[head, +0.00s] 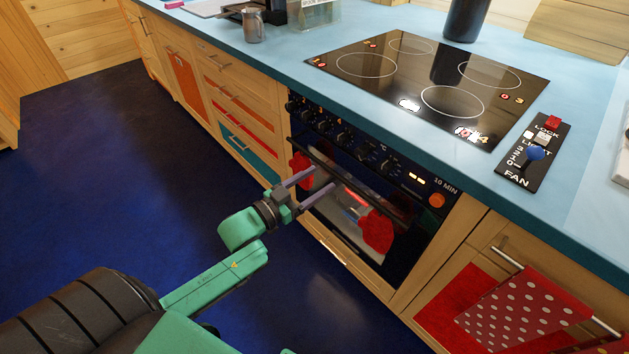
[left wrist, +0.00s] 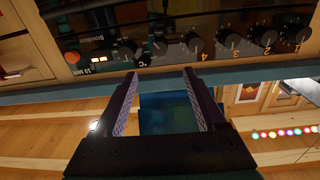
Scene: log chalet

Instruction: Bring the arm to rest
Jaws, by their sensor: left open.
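My left arm reaches in from the lower left in the head view. Its gripper (head: 318,188) is in front of the oven (head: 345,215), near the upper part of the oven door. The two purple fingers are apart with nothing between them. In the left wrist view the open fingers (left wrist: 165,100) point towards the oven's knob panel (left wrist: 215,40). I cannot tell whether a fingertip touches the oven. My right gripper is in neither view.
A black hob (head: 425,85) is set in the blue counter (head: 285,60) above the oven. A switch panel (head: 533,150) lies to its right. A red dotted towel (head: 525,315) hangs on a rail at the lower right. The dark blue floor (head: 110,160) at left is clear.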

